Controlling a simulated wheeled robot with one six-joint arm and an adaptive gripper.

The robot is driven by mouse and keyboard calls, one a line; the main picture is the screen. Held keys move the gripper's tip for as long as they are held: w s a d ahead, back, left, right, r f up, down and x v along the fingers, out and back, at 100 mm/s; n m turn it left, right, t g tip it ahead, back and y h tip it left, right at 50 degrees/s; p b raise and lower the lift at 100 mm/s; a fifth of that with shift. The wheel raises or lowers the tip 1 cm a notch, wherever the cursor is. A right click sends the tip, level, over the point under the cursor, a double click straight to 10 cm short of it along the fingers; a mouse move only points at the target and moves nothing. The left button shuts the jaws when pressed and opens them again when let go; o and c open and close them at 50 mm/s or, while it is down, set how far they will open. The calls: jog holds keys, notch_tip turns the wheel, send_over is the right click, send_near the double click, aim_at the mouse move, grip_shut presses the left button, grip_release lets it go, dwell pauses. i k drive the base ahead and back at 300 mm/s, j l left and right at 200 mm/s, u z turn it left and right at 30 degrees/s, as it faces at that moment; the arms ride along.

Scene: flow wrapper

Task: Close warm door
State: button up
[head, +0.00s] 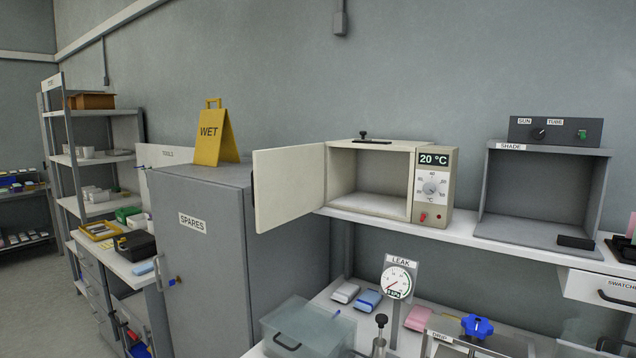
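The warm cabinet (432,212) is a cream box on the wall shelf, with a display reading 20 °C, a dial and a red button on its right panel. Its door (289,186) stands wide open, swung out to the left on the left edge of the box. The cavity (370,180) looks empty. A dark part shows at the door's left edge; I cannot tell if it is the handle. My gripper is not in view.
A grey SPARES cabinet (193,262) with a yellow WET sign (216,136) on top stands left of the door. A grey SHADE box (540,190) sits to the right. Below are a LEAK gauge (396,282), a clear bin (308,325) and small packs.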

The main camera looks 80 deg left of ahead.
aim_at(288, 182)
jog(key=k+j+u, duration=0.1)
jog(key=u, duration=1.4)
jog(key=i+j, duration=0.1)
jog(key=j, duration=0.85)
jog(key=i+j+u, duration=0.1)
jog(key=j, duration=0.4)
jog(key=i+j, duration=0.15)
jog(key=j, duration=0.3)
